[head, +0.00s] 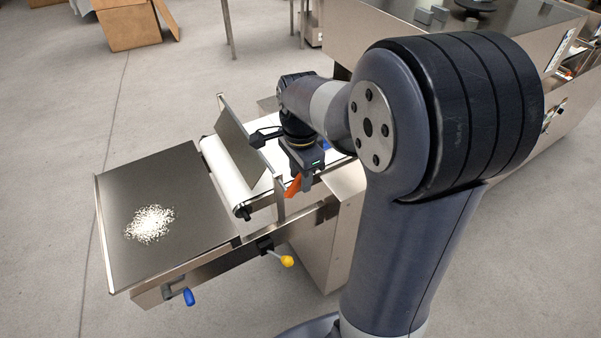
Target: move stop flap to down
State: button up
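What looks like the stop flap (241,142) is a grey metal plate on the dough machine, standing steeply tilted above the right side of the white roller (226,174). My gripper (303,182) is just right of the flap, over the belt area, and points down. An orange piece (293,187) shows at its fingertips; I cannot tell whether it is held, touched or only behind them. The gap between the fingers is too small to read.
A steel table (165,205) with scattered white flour (149,224) extends left. A yellow-knobbed lever (287,261) and a blue-knobbed lever (188,297) stick out at the front. A larger machine (350,35) stands behind; a cardboard box (130,27) lies on the floor.

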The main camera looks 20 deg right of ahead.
grip_shut()
dwell(0.4)
jog(key=a+h+b, duration=0.1)
jog(key=h, duration=0.2)
jog(key=shift+s+a+r+t+b, duration=0.15)
jog(key=shift+a+r+t+b, duration=0.05)
jog(key=shift+a+t+b, duration=0.2)
jog(key=h+b, duration=0.1)
jog(key=a+h+b, duration=0.1)
jog(key=h+b, duration=0.1)
jog(key=shift+s+a+t, duration=0.15)
jog(key=shift+a+t, duration=0.1)
jog(key=shift+t, duration=0.05)
jog(key=shift+s+a+r+h+b, duration=0.15)
jog(key=shift+a+h+b, duration=0.15)
jog(key=shift+h+b, duration=0.55)
